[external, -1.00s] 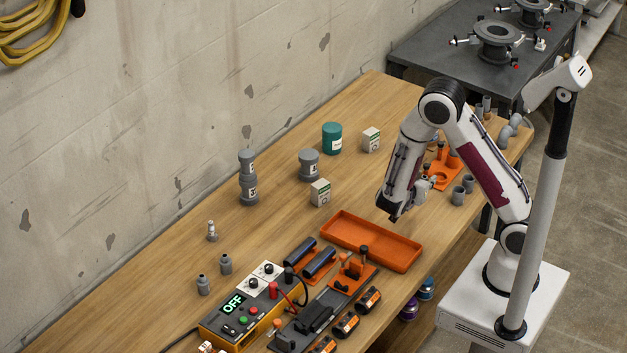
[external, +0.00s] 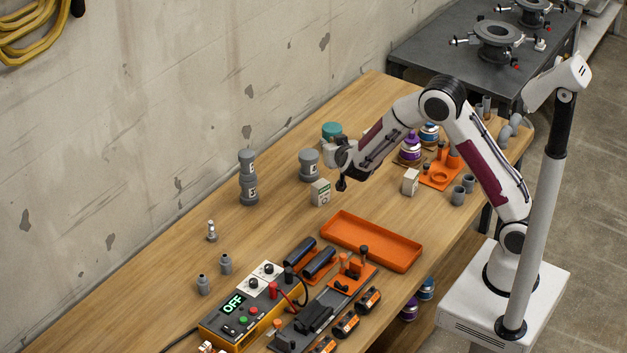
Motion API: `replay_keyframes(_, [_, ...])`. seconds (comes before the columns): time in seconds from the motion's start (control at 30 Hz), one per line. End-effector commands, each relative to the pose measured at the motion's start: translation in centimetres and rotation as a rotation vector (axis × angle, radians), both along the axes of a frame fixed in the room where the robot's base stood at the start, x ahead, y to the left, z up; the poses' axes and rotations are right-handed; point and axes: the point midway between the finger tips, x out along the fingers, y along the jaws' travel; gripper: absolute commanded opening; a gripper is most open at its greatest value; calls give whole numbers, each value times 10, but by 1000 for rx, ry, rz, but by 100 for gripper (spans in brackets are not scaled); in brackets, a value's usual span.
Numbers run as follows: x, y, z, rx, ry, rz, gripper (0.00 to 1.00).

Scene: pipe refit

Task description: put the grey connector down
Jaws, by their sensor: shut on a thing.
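I cannot tell how high the fingertips are above the wood. Two small grey fittings, one at the front (external: 203,285) and one behind it (external: 225,264), stand at the left of the bench. Two grey cups (external: 458,196) stand near the right edge.
An empty orange tray (external: 371,241) lies in front.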

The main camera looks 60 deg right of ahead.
Motion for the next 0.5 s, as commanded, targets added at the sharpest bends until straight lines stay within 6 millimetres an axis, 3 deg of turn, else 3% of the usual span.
replay_keyframes(0.2, [47, 38, 20, -1, -2, 200, 0])
replay_keyframes(0.5, [84, 81, 38, -1, -1, 411, 0])
